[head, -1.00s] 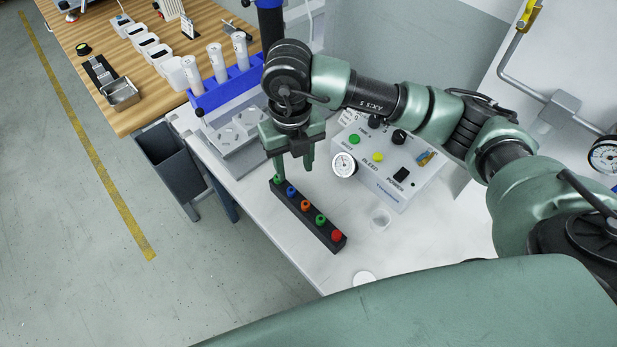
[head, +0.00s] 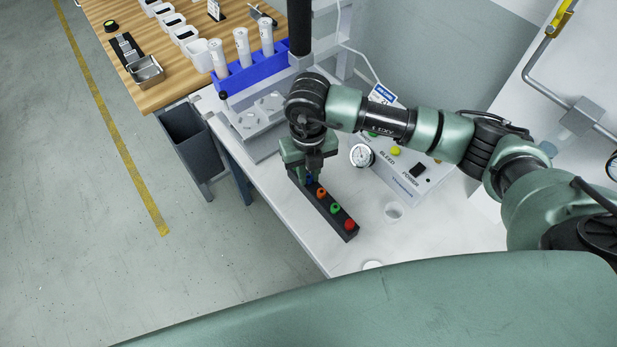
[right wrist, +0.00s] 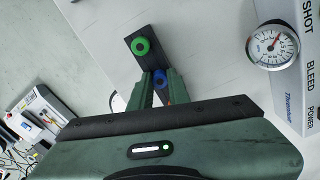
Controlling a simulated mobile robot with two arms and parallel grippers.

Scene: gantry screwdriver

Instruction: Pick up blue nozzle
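The blue nozzle (head: 309,182) sits in the black nozzle rack (head: 340,228), mostly hidden by my right gripper in the head view. In the right wrist view the blue nozzle (right wrist: 160,79) is between the two green fingers, which are close against its sides. My right gripper (head: 313,177) points down over the rack and looks shut on the nozzle. The nozzle appears to be still at the rack. My left gripper is not in view.
Orange (head: 321,193), green (head: 335,209) and red (head: 350,225) nozzles share the rack; another green nozzle (right wrist: 141,46) shows in the right wrist view. A gauge (head: 362,156) and control box (head: 405,175) stand to the right. A blue tube rack (head: 245,72) is behind.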

